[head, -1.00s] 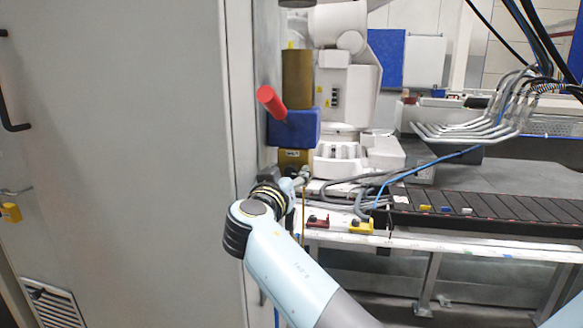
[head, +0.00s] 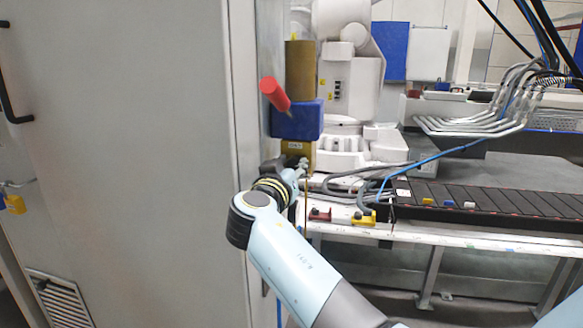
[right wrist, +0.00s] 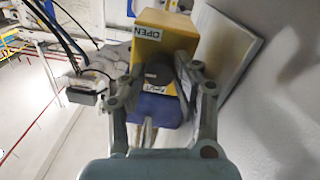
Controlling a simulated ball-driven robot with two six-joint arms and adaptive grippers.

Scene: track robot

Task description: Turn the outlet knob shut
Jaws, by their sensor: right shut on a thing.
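The outlet knob (right wrist: 158,73) is a dark round knob on the face of a yellow box (right wrist: 165,25). One label on the box reads OPEN; another by the knob is hard to read. My right gripper (right wrist: 160,76) has a finger on each side of the knob and is shut on it. In the head view the yellow box (head: 296,152) is under a blue block (head: 298,122), and my right gripper (head: 289,166) is at its lower front. The knob is hidden there, and its exact angle cannot be told. My left gripper is not in view.
A red handle (head: 275,94) sticks out from the blue block, below a brown column (head: 299,68). A large grey cabinet (head: 120,150) stands close on the left. A white bench with grey cables (head: 365,180) and a dark conveyor (head: 480,205) lies to the right.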

